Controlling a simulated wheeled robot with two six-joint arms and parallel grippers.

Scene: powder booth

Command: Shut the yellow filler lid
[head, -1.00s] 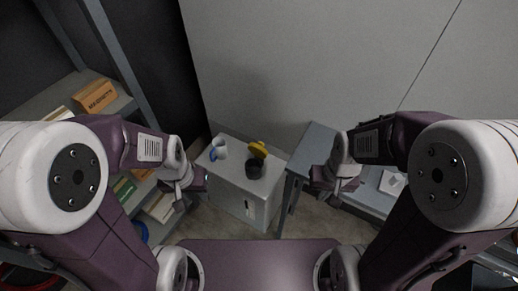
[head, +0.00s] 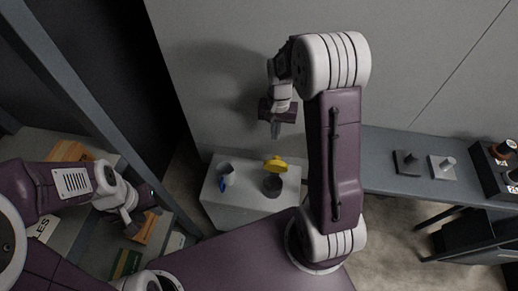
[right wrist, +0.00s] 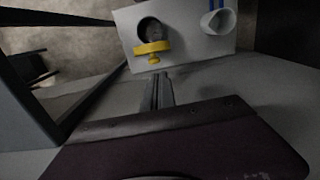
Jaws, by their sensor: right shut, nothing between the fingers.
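The yellow filler lid (head: 275,164) stands raised at the back edge of a dark round filler neck (head: 272,186), which is open on top of a pale cabinet. The lid also shows in the right wrist view (right wrist: 152,48), with a small knob towards my fingers, beside the dark neck opening (right wrist: 150,29). My right gripper (head: 276,132) is shut and empty, above and behind the lid. Its fingertips (right wrist: 158,77) are apart from the lid. My left gripper (head: 137,225) is at the left, over the shelf, away from the lid; its finger gap is unclear.
A pale jug with a blue handle (head: 225,173) stands on the cabinet (head: 237,212) left of the neck. A wall rises close behind. A grey bench (head: 390,145) lies to the right. A shelf with boxes (head: 70,152) is at the left.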

